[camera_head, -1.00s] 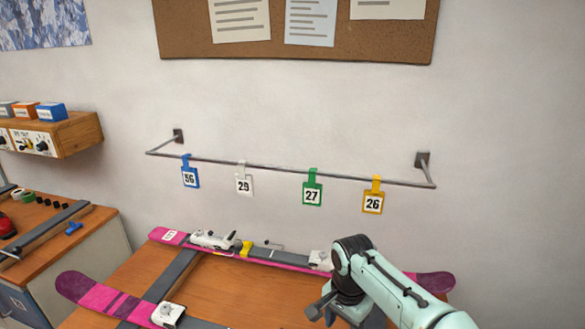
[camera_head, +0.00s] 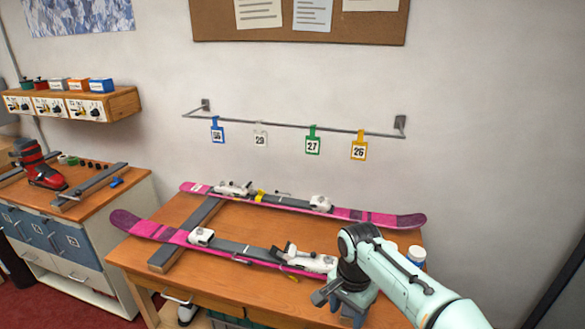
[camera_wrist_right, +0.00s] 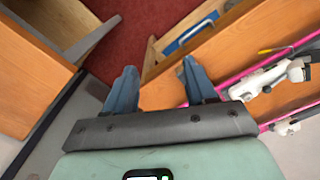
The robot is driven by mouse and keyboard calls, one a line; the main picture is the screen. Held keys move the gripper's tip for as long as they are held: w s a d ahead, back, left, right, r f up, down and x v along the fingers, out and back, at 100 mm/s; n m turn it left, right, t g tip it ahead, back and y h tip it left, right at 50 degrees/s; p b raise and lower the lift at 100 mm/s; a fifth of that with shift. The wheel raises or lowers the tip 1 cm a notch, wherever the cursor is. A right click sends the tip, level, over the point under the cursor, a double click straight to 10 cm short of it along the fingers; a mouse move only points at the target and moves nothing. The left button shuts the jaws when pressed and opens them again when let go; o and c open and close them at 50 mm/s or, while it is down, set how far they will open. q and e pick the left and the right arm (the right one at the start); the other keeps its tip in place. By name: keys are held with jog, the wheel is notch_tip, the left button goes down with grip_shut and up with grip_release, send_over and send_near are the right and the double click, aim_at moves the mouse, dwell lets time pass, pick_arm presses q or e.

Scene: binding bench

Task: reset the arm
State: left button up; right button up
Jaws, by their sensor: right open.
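My right gripper (camera_head: 346,308) hangs over the front right part of the wooden bench (camera_head: 205,277) in the head view. In the right wrist view its two blue fingers (camera_wrist_right: 160,74) are spread apart with nothing between them. The pale green arm comes in from the lower right. My left gripper is in neither view.
Two pink skis, a rear one (camera_head: 375,216) and a front one (camera_head: 150,230), lie on the bench with white bindings. Tags hang from a wall rail (camera_head: 285,125). A side bench (camera_head: 95,205) at left holds a red boot (camera_head: 40,165).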

jog(key=s+f+n+g+y, duration=0.1)
jog(key=s+f+n, duration=0.15)
jog(key=f, duration=1.15)
jog(key=s+f+n+y, duration=0.1)
jog(key=s+f, duration=0.2)
jog(key=f, duration=1.1)
jog(key=s+f+n+y, duration=0.1)
jog(key=s+f, duration=0.6)
jog(key=s, duration=0.3)
jog(key=s+f, duration=0.6)
jog(key=s, duration=0.5)
jog(key=shift+s+d+f+n+y, duration=0.15)
jog(key=shift+s+f+n+y, duration=0.05)
jog(key=shift+f+n+y, duration=0.2)
